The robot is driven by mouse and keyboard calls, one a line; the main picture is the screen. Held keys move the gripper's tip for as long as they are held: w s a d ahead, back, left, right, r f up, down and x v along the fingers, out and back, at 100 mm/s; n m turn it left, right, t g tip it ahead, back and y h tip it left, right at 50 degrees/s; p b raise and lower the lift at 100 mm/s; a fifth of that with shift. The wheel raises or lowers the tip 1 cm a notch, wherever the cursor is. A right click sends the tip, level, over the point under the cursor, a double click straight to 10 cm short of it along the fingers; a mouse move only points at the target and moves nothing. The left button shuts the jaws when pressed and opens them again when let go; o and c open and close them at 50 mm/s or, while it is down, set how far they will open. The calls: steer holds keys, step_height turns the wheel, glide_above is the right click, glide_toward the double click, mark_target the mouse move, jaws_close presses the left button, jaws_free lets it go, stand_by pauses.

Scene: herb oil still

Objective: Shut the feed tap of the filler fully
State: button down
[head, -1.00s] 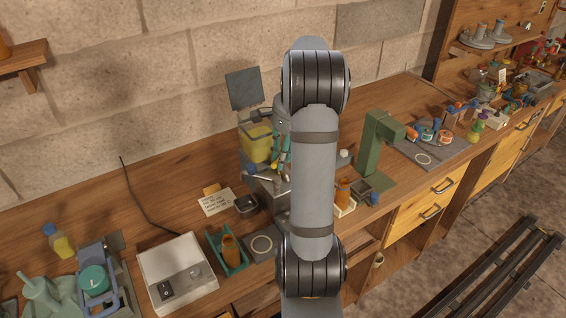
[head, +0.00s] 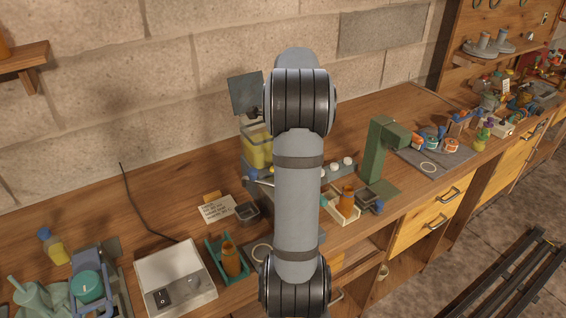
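The filler stands at the back of the bench, partly behind my arm. Its clear tank (head: 256,150) holds yellow liquid, and a dark grey square plate (head: 245,94) stands above it. A small blue part (head: 251,174) and a pale grey rod (head: 264,183) show below the tank at the arm's left edge. I cannot tell whether either is the feed tap or how the tap is set. My gripper is hidden behind my own arm, so its opening and any contact with the filler do not show.
A white card (head: 216,208) and a dark square cup (head: 246,211) lie left of the filler. In front are a teal tray (head: 214,258) with an amber bottle (head: 230,258) and a white switch box (head: 176,279). Right of my arm stand a white tray (head: 343,214) and a green press (head: 376,150).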

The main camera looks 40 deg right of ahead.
steer(key=shift+r, duration=0.1)
steer(key=c, duration=1.5)
jaws_free()
steer(key=r, duration=0.4)
steer(key=s+r, duration=0.1)
steer(key=r, duration=0.2)
steer(key=s+r, duration=0.1)
steer(key=r, duration=0.3)
steer(key=shift+s+a+r, duration=0.15)
steer(key=shift+a+r, duration=0.05)
steer(key=shift+r, duration=0.15)
